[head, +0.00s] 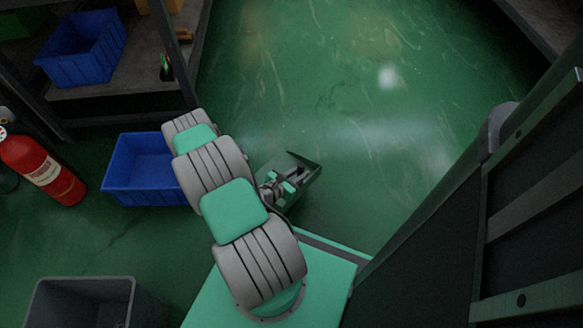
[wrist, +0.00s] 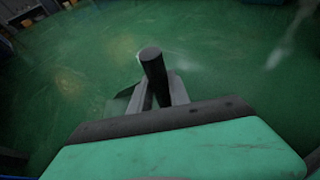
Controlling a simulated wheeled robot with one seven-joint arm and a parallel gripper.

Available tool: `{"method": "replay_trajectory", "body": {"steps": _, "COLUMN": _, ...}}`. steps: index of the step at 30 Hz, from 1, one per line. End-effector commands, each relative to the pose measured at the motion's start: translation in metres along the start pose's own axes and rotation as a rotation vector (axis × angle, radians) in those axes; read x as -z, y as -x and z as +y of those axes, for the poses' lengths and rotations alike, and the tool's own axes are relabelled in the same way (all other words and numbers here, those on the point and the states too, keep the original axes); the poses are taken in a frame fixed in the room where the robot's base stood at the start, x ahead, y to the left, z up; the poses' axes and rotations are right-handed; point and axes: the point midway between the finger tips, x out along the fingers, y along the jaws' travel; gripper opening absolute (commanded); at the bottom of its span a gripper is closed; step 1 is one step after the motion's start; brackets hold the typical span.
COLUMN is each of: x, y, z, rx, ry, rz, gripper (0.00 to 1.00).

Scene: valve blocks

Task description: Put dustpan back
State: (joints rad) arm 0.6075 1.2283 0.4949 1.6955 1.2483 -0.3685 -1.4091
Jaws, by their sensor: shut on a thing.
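The dustpan (head: 308,180) is a dark, angular pan in the middle of the head view, held above the green floor. My gripper (head: 283,186) is at its left side and shut on it. In the wrist view, a black round handle (wrist: 153,68) sticks up at my gripper (wrist: 162,93), and part of a dark pan edge shows behind it on the left. The fingertips are partly hidden by the handle and by my own wrist.
A blue bin (head: 145,190) stands on the floor left of my arm, with a red fire extinguisher (head: 45,168) further left. A grey bin (head: 85,280) is at the lower left. Shelving (head: 110,85) holds another blue bin (head: 82,47). A dark rack (head: 530,200) stands right. Open floor lies ahead.

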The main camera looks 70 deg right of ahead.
Motion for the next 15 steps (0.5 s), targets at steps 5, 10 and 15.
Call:
{"method": "replay_trajectory", "body": {"steps": 5, "x": 0.006, "y": -0.027, "z": 0.019, "rx": 0.001, "ry": -0.007, "rz": -0.003, "gripper": 0.00}}
{"method": "replay_trajectory", "body": {"steps": 10, "x": 0.011, "y": -0.055, "z": 0.041, "rx": -0.001, "ry": -0.005, "rz": -0.004, "gripper": 0.00}}
{"method": "replay_trajectory", "body": {"steps": 15, "x": 0.025, "y": -0.085, "z": 0.059, "rx": 0.000, "ry": -0.003, "rz": -0.003, "gripper": 0.00}}
